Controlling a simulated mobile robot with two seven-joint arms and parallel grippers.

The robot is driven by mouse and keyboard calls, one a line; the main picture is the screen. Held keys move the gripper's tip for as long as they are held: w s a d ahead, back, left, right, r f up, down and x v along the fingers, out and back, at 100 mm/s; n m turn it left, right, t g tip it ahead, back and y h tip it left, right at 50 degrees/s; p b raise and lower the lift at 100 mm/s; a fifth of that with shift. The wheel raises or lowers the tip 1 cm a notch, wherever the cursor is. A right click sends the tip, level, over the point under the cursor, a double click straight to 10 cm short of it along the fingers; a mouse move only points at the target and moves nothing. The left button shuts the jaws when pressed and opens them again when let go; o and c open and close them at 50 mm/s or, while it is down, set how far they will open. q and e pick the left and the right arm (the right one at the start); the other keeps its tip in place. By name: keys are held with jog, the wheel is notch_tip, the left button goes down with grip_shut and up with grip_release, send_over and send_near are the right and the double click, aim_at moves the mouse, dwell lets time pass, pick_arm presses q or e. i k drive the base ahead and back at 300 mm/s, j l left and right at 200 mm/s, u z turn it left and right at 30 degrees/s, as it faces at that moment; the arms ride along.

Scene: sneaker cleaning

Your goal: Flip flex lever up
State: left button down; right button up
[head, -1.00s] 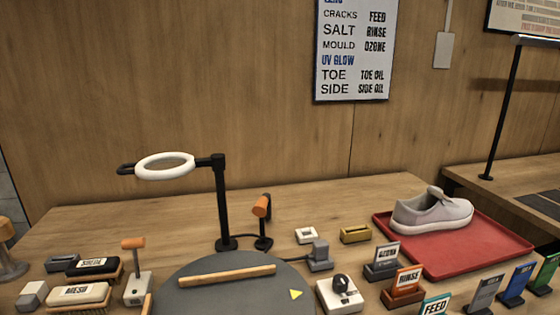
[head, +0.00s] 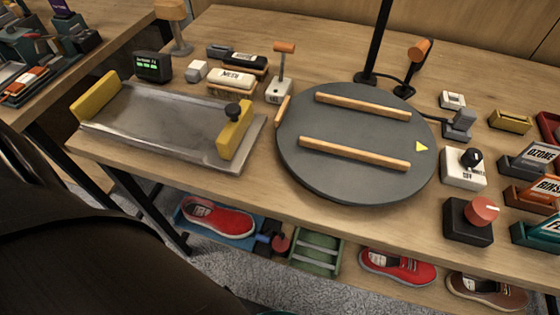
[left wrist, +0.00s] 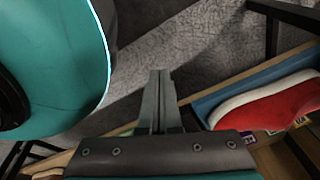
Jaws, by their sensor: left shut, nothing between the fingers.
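A small lever with an orange handle (head: 284,48) stands upright on a white base (head: 279,91) in the head view, behind the left part of the round grey turntable. I cannot read a label that names it the flex lever. To its left lies a metal plate (head: 160,125) with yellow blocks at both ends and a black knob. My left gripper (left wrist: 160,75) shows in the left wrist view, shut and empty, pointing over the grey floor. It is well apart from the lever and below the tabletop. My right gripper is in neither view.
The grey turntable (head: 355,175) carries two wooden bars.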

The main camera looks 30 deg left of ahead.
aim_at(259, 237)
jog(key=k+u, duration=0.15)
jog(key=u, duration=0.3)
jog(key=k+u, duration=0.15)
jog(key=u, duration=0.35)
